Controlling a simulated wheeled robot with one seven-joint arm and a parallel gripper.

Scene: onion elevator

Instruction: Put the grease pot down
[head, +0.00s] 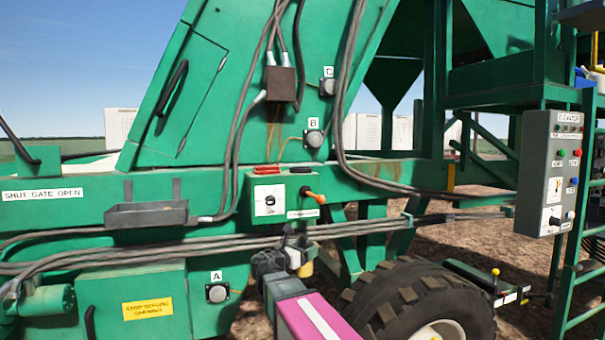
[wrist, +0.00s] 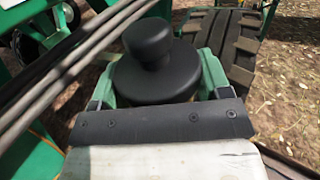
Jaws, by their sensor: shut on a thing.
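The grease pot (wrist: 157,72) shows in the wrist view as a round black lid with a knob on top. My gripper (wrist: 160,62) has its two green fingers on either side of the pot and is shut on it. In the head view my gripper (head: 287,254) is low in the middle, in front of the green machine. The pot's dark knob (head: 289,232) and a yellowish lower part (head: 306,269) show there. The pot looks upright and held in the air. Most of its body is hidden by my gripper.
A grey shelf tray (head: 147,215) is fixed to the machine at the left. Cables (head: 150,255) run along the machine close behind my gripper. A big tyre (head: 418,305) stands at the lower right. A control box (head: 549,172) hangs at the right.

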